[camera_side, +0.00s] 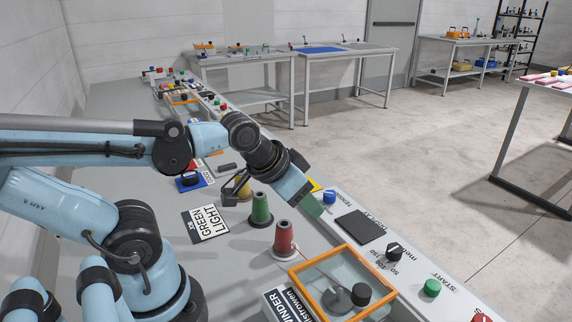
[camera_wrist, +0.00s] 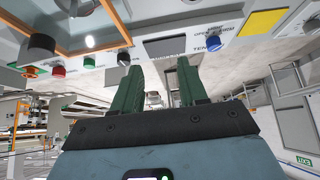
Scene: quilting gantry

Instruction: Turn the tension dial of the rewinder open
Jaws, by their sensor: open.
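The tension dial (camera_side: 329,197) is a small blue knob on the sloping front panel, beside the lettering "TENS…". In the wrist view the dial (camera_wrist: 212,43) sits upper right of my fingers, with "OPEN" lettering beside it. My gripper (camera_side: 312,206) has green fingers and hangs just left of the dial in the side view. The fingers (camera_wrist: 159,76) are spread apart and empty in the wrist view. The dial is not between them and looks apart from them. The rewinder (camera_side: 343,258) has an orange-framed clear cover. The exact angle of the dial's pointer is too small to tell.
The panel also bears a dark display (camera_side: 360,226), a black meter knob (camera_side: 394,252), a green start button (camera_side: 432,288) and a yellow patch (camera_wrist: 262,23). The floor beyond the panel edge is clear.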

